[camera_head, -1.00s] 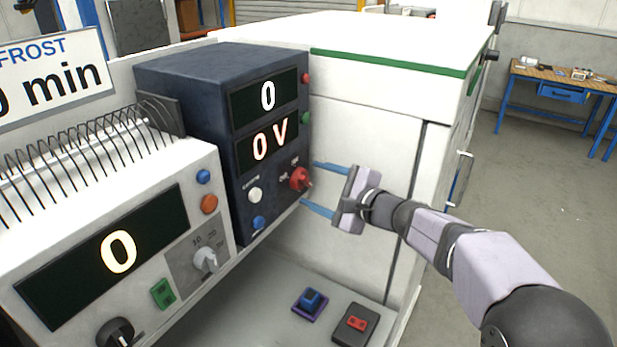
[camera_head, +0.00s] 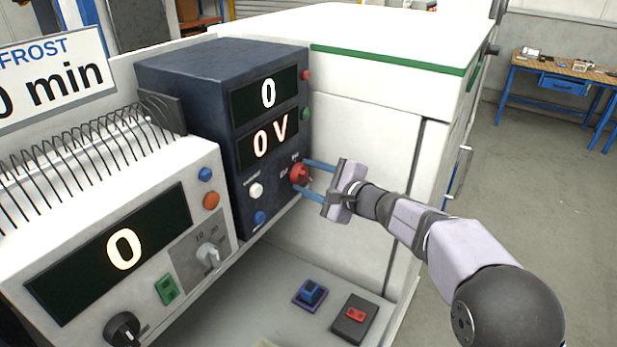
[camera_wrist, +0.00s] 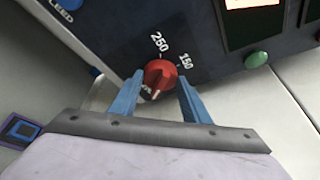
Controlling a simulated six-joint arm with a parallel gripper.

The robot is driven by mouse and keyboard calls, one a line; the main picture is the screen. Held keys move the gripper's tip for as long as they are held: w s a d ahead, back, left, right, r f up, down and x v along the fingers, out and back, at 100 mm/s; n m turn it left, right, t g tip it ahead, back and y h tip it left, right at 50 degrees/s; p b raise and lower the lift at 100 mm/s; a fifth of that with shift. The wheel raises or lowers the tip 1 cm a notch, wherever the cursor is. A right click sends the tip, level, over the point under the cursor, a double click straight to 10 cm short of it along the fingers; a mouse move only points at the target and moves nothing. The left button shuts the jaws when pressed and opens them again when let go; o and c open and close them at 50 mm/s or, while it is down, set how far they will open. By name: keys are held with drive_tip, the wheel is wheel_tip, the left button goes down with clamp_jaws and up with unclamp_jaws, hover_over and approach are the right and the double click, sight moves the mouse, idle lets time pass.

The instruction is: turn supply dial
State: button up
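The red supply dial (camera_head: 300,174) is on the front of the dark blue power supply (camera_head: 190,75), at its lower right. The supply's displays (camera_head: 268,143) read 0 and 0 V. In the wrist view the red dial (camera_wrist: 160,74) has labels 250 and 150 beside it, and its pale pointer mark faces down toward a partly hidden label. My gripper (camera_head: 300,175) is open, its two blue fingers on either side of the dial. In the wrist view my gripper (camera_wrist: 160,76) shows gaps by the dial; I cannot tell whether either finger touches it.
A white knob (camera_head: 256,190) and a blue button (camera_head: 260,218) are left of the dial. A green button (camera_wrist: 256,60) lies to the right in the wrist view. A white unit (camera_head: 125,240) stands at left. A blue switch (camera_head: 310,291) and a red-buttoned box (camera_head: 355,316) lie below.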

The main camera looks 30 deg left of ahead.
drive_tip(key=shift+f+b, duration=0.3)
drive_tip(key=shift+b, duration=1.25)
drive_tip(key=n+b, duration=0.1)
drive_tip(key=b, duration=0.2)
drive_tip(key=shift+f+t+y, duration=0.15)
drive_tip(key=shift+t+y, duration=0.15)
drive_tip(key=n+b, duration=0.1)
drive_tip(key=b, duration=0.5)
drive_tip(key=n+t+b, duration=0.1)
drive_tip(key=b, duration=0.4)
drive_tip(key=shift+s+f+n+y+b, duration=0.1)
drive_tip(key=shift+f+n+y+b, duration=0.1)
drive_tip(key=shift+n+y+b, duration=0.15)
drive_tip(key=n+y+b, duration=0.1)
drive_tip(key=n+b, duration=0.2)
drive_tip(key=b, duration=0.7)
drive_tip(key=shift+f+t+b, duration=0.15)
drive_tip(key=shift+t+b, duration=0.15)
drive_tip(key=shift+b, duration=0.05)
drive_tip(key=n+y+b, duration=0.1)
drive_tip(key=n+b, duration=0.1)
drive_tip(key=b, duration=0.1)
drive_tip(key=shift+b, duration=0.4)
drive_tip(key=shift+r, duration=0.2)
drive_tip(key=shift+r+n+b, duration=0.15)
drive_tip(key=shift+n+b, duration=0.3)
drive_tip(key=shift+b, duration=0.15)
